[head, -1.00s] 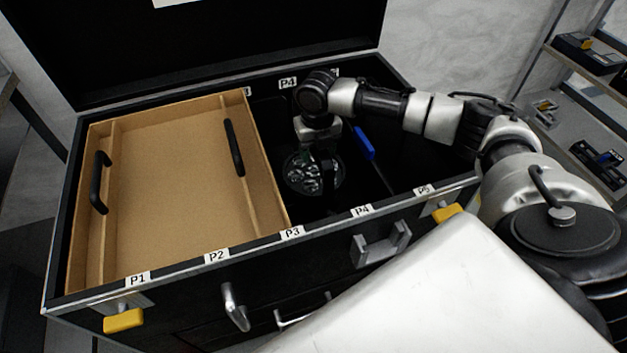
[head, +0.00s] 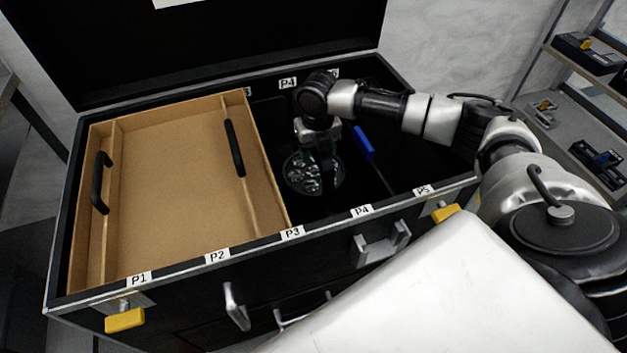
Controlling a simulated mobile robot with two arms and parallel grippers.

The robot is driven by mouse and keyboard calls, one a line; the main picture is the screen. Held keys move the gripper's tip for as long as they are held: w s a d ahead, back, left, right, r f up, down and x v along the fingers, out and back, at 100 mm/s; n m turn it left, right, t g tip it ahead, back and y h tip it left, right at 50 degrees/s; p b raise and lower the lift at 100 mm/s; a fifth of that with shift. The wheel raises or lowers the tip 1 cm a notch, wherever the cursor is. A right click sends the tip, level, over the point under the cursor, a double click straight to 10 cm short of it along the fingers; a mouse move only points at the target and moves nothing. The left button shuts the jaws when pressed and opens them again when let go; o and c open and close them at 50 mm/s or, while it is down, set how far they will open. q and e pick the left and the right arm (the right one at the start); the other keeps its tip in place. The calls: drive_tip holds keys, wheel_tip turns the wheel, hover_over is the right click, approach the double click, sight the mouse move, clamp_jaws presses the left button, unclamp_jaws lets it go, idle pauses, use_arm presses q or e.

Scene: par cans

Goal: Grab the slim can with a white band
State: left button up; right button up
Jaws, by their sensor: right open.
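A dark round par can (head: 302,172) with several clear lenses sits inside the black case, between the wooden tray and the blue piece. I cannot see a white band on it; its sides are in the dark. My right gripper (head: 326,172) reaches down into the case at the can's right side, open. The dark fingers overlap the can's right edge, and I cannot tell whether they touch it. My left gripper is not in view.
The case's front rim (head: 253,247) carries labels P1 to P5. A wooden tray (head: 170,190) with two black handles covers the left part. A blue piece (head: 364,142) stands right of the gripper. The open lid (head: 220,50) rises behind. Shelves (head: 590,100) stand at the right.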

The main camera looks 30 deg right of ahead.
idle(0.4)
clamp_jaws()
idle(1.2)
drive_tip(key=shift+w+r, duration=0.1)
drive_tip(key=shift+w, duration=0.05)
